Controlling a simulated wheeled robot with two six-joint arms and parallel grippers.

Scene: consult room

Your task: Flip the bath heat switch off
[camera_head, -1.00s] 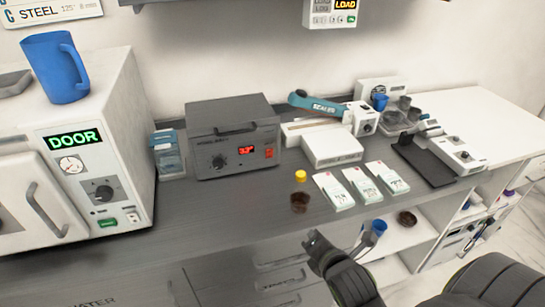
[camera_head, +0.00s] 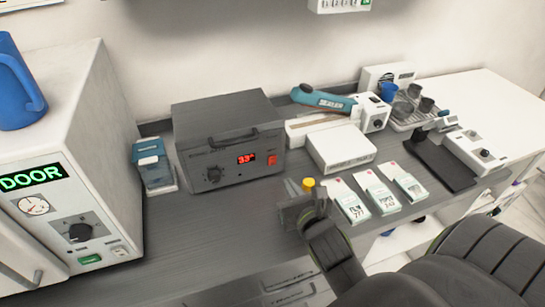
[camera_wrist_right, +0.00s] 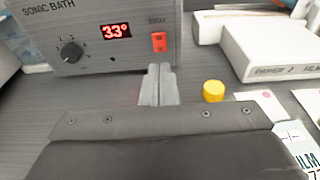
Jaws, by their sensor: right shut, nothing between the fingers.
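The sonic bath (camera_head: 225,140) is a dark grey box on the counter, with a dial and a red display reading about 33. Its red-orange switch (camera_head: 272,160) sits at the right of the front panel; it also shows in the right wrist view (camera_wrist_right: 159,42). My right gripper (camera_head: 299,190) is in front of the box, below and a little right of the switch, apart from it. In the right wrist view its fingers (camera_wrist_right: 158,84) are shut with nothing between them and point toward the panel just below the switch. My left gripper is not in view.
A yellow cap (camera_head: 308,184) stands right beside my right gripper. Several white packets (camera_head: 375,190) lie to the right, and a white box (camera_head: 340,148) is behind them. A white door unit (camera_head: 65,160) and a blue-lidded container (camera_head: 152,165) stand left.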

